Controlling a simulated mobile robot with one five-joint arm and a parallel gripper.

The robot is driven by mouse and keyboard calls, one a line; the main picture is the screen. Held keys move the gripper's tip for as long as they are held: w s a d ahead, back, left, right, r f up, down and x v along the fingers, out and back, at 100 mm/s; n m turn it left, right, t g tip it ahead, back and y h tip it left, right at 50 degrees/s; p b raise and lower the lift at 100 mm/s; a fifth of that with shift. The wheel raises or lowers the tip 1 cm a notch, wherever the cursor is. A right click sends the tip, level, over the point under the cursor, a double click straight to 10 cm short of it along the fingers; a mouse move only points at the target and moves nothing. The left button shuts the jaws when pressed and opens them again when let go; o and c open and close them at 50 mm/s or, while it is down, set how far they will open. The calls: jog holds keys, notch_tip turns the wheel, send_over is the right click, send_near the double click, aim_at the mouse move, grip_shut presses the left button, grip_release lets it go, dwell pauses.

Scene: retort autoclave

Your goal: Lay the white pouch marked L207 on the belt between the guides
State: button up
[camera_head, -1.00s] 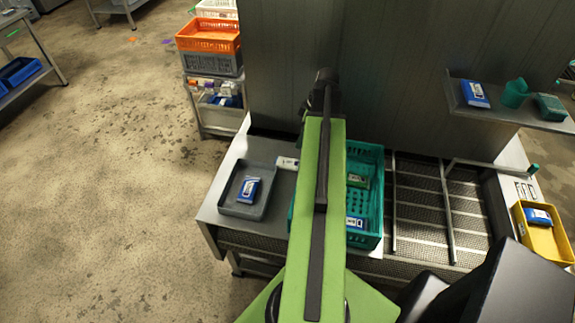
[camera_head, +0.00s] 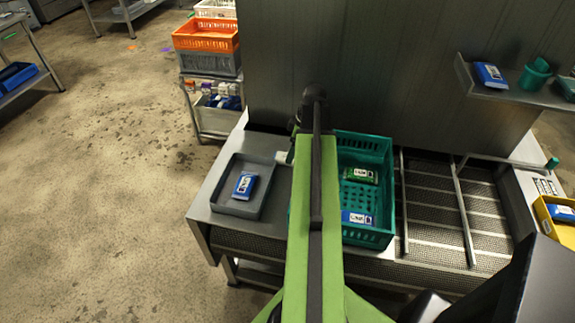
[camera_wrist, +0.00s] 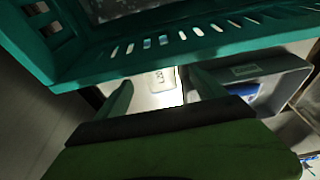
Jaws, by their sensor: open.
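The white pouch (camera_wrist: 162,78) lies flat on the steel table in the wrist view, between my finger tips in the picture. Its mark is small and hard to read. In the head view only an edge of the white pouch (camera_head: 281,157) shows left of my arm. My gripper (camera_wrist: 160,88) is open and empty, its two fingers spread; its contact with the pouch cannot be told. In the head view my arm hides the fingers. The mesh belt (camera_head: 433,205) is at the right, between two metal guides (camera_head: 464,210) (camera_head: 402,205), and is bare there.
A teal crate (camera_head: 388,215) with a green and a blue pouch stands between my arm and the belt; its rim is close in the wrist view. A grey tray (camera_head: 222,190) with a blue pouch is left. A steel wall (camera_head: 400,80) rises behind.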

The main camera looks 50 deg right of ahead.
jog(key=b+x, duration=0.3)
jog(key=x, duration=0.1)
jog(key=shift+f+b, duration=0.35)
jog(key=shift+r, duration=0.15)
jog(key=shift+c, duration=0.3)
jog(key=c, duration=1.6)
jog(key=shift+r+p, duration=0.15)
jog(key=shift+p, duration=0.2)
notch_tip(320, 180, up, 14)
jog(key=p, duration=1.4)
